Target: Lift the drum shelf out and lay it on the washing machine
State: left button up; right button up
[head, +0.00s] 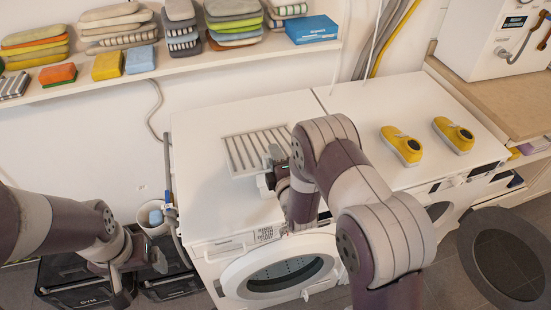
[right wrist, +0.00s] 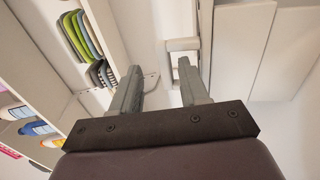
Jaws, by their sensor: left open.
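The drum shelf (head: 238,153), a pale slatted rack, lies flat on top of the left washing machine (head: 205,205), toward its back. My right gripper (head: 268,170) is just at the shelf's front right edge, low over the machine top. Its fingers stand apart in the right wrist view (right wrist: 160,85), with nothing clearly held between them. I cannot tell whether they touch the shelf. My right forearm hides part of the machine top. My left gripper (head: 141,278) is open and empty, low at the left.
Two yellow shoes (head: 402,146) (head: 453,135) stand on the right machine. A wall shelf (head: 160,75) above holds folded cloths, sponges and a blue box (head: 312,29). Black crates (head: 75,283) and a white bin (head: 152,217) stand on the floor at left.

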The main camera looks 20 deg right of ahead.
jog(key=shift+s+f, duration=0.1)
jog(key=shift+s, duration=0.05)
jog(key=s+r+b, duration=0.1)
jog(key=s+b, duration=0.1)
jog(key=s, duration=1)
jog(key=shift+s+d+r, duration=0.2)
jog(key=shift+d+r, duration=0.05)
jog(key=shift+r, duration=0.1)
